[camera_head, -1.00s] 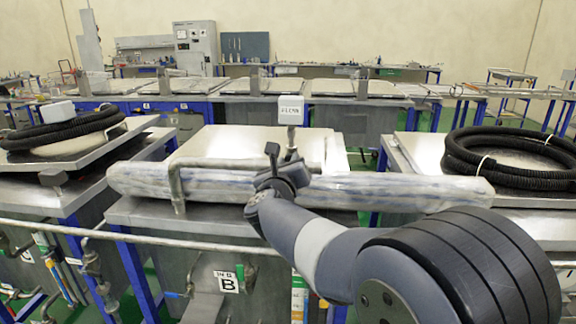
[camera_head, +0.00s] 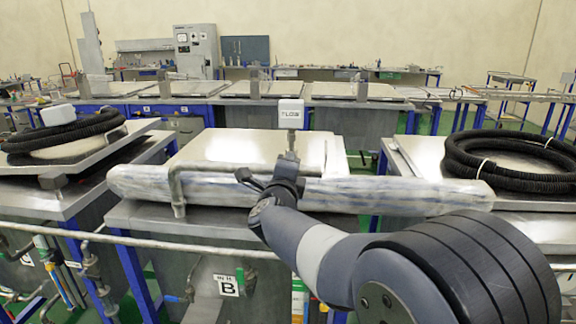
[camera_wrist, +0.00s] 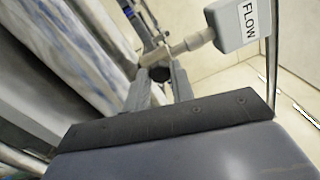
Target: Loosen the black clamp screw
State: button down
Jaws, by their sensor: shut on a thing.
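The black clamp screw (camera_wrist: 160,74) shows as a small dark round knob in the wrist view. My gripper (camera_wrist: 159,80) has one finger on each side of it and is shut on it. Just beyond the fingertips runs a metal pipe fitting (camera_wrist: 188,46) that leads to a white box labelled FLOW (camera_wrist: 237,23). In the head view, my gripper (camera_head: 285,178) is at the stem below the same white box (camera_head: 291,113). The screw is hidden behind my gripper there.
A long plastic-wrapped roll (camera_head: 390,192) lies across the front of the middle tank, behind my arm. A bent metal pipe (camera_head: 176,190) stands left of my gripper. Coiled black hoses lie on the left lid (camera_head: 75,132) and right lid (camera_head: 510,158).

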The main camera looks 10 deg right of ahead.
jog(key=shift+n+y+p, duration=0.3)
jog(key=shift+n+p, duration=1.35)
jog(key=shift+n, duration=3.55)
jog(key=shift+f, duration=0.1)
jog(key=c, duration=1.2)
grip_release()
jog(key=b+v, duration=0.1)
jog(key=v, duration=0.9)
jog(key=shift+s, duration=0.45)
